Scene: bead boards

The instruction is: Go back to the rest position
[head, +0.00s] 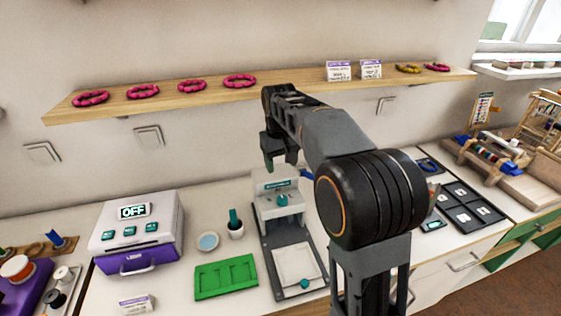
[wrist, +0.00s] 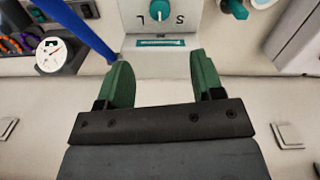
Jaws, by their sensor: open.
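My gripper (wrist: 163,80) is open, with two green fingers apart and nothing between them in the wrist view. In the head view my gripper (head: 280,163) hangs above the grey and white press (head: 283,238), in front of the shelf. My arm reaches in from the right of the middle and hides part of the counter behind it. In the wrist view a machine part with a teal knob (wrist: 159,15) and the letters S and L lies beyond the fingertips.
A wall shelf (head: 180,105) holds several pink bead rings and two cards. On the counter stand a white and purple machine (head: 140,230) reading OFF, a green tray (head: 226,277), a small cup (head: 235,230) and a dark tray (head: 468,207). A round dial (wrist: 52,54) shows in the wrist view.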

